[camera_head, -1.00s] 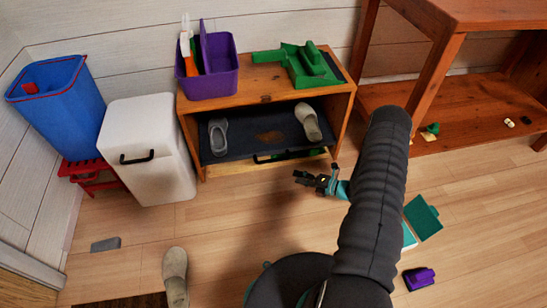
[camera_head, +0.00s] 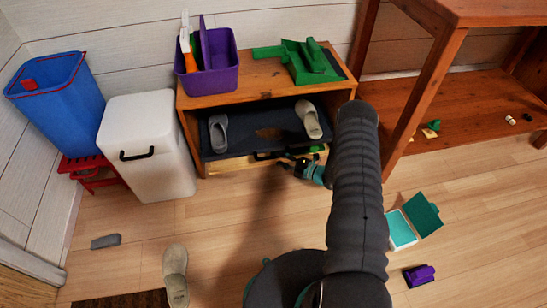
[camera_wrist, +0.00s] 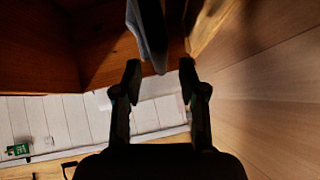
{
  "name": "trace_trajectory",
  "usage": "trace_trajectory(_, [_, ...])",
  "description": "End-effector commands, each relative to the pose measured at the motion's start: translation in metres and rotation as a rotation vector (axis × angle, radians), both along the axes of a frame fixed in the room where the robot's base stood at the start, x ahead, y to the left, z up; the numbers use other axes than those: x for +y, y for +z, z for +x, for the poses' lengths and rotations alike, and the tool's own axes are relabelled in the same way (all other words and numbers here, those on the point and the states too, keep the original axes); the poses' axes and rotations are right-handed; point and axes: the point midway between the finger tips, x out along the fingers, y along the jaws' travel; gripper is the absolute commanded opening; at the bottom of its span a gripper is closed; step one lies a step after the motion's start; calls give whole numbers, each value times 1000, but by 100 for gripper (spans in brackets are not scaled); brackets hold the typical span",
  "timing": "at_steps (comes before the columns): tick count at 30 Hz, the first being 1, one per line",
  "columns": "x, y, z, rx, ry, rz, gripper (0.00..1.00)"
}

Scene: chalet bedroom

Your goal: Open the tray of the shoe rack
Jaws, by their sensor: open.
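The wooden shoe rack (camera_head: 262,85) stands against the wall. Its dark tray (camera_head: 262,148) lies in the open compartment, with a grey shoe (camera_head: 218,133) at the left and a paler shoe (camera_head: 308,119) at the right. A black handle (camera_head: 265,156) is on the tray's light wooden front. My gripper (camera_head: 284,161) is at this front, close to the handle's right end; contact cannot be told. In the wrist view, my gripper (camera_wrist: 160,67) has its fingers apart, with the tip of a dark grey edge (camera_wrist: 155,45) just beyond and between them.
A purple caddy (camera_head: 210,74) and a green object (camera_head: 312,64) sit on the rack. A white bin (camera_head: 145,150) stands at its left, and a wooden table (camera_head: 425,90) at its right.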

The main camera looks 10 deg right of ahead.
Motion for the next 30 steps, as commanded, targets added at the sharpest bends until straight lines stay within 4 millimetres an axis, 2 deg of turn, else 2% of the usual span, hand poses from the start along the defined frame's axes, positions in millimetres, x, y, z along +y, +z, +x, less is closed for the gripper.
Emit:
trace_trajectory(3, [15, -4, 12, 1, 3, 0, 41])
trace_trajectory(7, [24, -5, 22, 1, 2, 0, 41])
trace_trajectory(20, [30, -6, 28, 0, 1, 0, 41])
trace_trajectory(25, [30, -6, 28, 1, 1, 0, 1])
trace_trajectory(30, [30, -6, 28, 1, 1, 0, 0])
